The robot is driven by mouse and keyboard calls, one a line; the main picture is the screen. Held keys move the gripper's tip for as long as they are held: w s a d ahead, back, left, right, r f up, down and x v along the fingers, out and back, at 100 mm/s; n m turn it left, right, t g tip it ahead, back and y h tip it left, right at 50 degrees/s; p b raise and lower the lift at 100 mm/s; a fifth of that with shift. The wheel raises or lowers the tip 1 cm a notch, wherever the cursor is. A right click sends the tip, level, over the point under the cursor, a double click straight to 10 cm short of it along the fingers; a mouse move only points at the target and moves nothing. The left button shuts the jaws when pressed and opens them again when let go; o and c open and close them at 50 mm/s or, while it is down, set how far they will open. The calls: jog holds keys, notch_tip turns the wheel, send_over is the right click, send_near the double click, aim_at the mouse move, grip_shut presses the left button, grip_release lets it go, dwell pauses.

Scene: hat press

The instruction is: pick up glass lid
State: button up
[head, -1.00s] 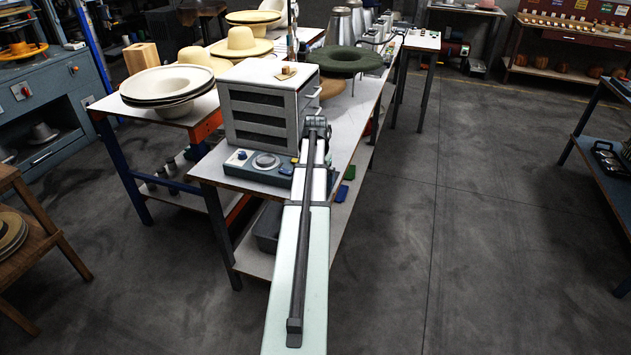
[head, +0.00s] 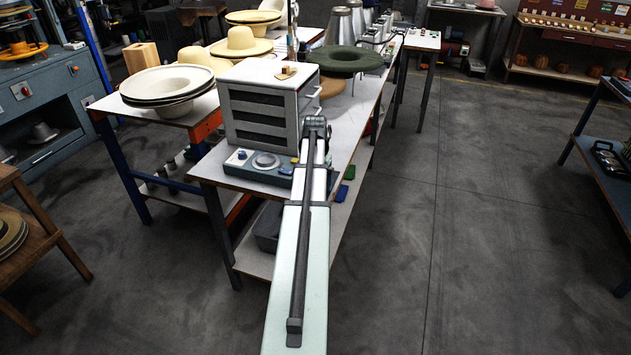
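I cannot make out a glass lid in the head view. My arm reaches up from the bottom middle of the picture, and its far visible end is a dark joint beside the near end of the long table (head: 345,150). My gripper is not in view, so its fingers and anything in them are hidden.
A grey slatted cabinet (head: 262,108) and a blue-grey device with a round plate (head: 262,164) stand on the table's near end. A dark green hat (head: 346,60) lies behind. Pale hats (head: 168,86) sit on the left table.

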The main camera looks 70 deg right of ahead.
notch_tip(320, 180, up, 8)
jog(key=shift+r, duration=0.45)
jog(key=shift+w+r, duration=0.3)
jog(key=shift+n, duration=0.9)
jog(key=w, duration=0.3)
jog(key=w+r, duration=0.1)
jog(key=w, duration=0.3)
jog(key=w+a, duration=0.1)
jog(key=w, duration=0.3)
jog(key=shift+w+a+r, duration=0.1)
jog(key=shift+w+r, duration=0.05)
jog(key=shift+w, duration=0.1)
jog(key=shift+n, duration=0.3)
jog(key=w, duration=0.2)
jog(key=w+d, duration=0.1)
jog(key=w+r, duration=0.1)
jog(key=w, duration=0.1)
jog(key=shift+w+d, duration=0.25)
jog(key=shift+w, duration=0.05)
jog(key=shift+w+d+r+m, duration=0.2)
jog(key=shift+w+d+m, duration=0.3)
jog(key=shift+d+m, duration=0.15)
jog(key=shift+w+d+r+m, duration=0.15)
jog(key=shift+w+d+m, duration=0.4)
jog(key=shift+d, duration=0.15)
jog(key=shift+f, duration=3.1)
